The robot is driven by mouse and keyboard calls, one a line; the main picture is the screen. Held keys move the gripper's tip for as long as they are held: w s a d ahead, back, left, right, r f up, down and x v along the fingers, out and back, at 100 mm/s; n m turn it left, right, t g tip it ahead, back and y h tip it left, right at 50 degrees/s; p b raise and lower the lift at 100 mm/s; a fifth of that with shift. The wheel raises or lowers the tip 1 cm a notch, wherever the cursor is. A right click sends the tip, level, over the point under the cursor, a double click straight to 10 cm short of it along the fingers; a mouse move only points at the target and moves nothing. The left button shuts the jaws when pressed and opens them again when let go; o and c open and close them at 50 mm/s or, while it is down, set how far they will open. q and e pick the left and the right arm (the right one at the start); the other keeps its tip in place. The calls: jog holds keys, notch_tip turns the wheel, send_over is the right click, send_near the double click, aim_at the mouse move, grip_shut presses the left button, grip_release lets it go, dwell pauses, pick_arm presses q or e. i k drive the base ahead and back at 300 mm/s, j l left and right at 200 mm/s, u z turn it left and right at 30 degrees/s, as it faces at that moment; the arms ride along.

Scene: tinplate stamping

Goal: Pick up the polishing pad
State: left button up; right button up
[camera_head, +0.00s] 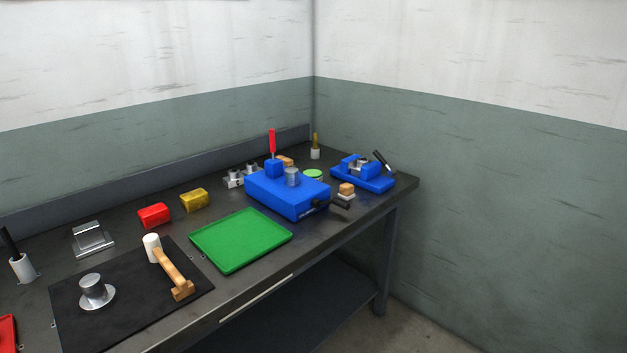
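A small block with a tan wooden top and a pale underside (346,191) sits on the workbench near its right front edge, just right of the blue machine; it looks like the polishing pad, though it is small in the view. A round light-green item (313,174) lies behind the blue machine, partly hidden by it. Another tan block (285,160) is farther back, also partly hidden. Neither of my grippers shows in the head view.
The blue machine (275,192) with a red handle and a blue vise-like fixture (362,178) flank the block. A green tray (240,240), a mallet (170,265) on a black mat (130,321), and red (154,215) and yellow (194,199) blocks occupy the dark bench (345,222).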

aim_at(346, 190)
jog(key=i+l+u, duration=0.2)
jog(key=i, duration=0.2)
jog(key=i+l+u, duration=0.25)
jog(key=i, duration=0.15)
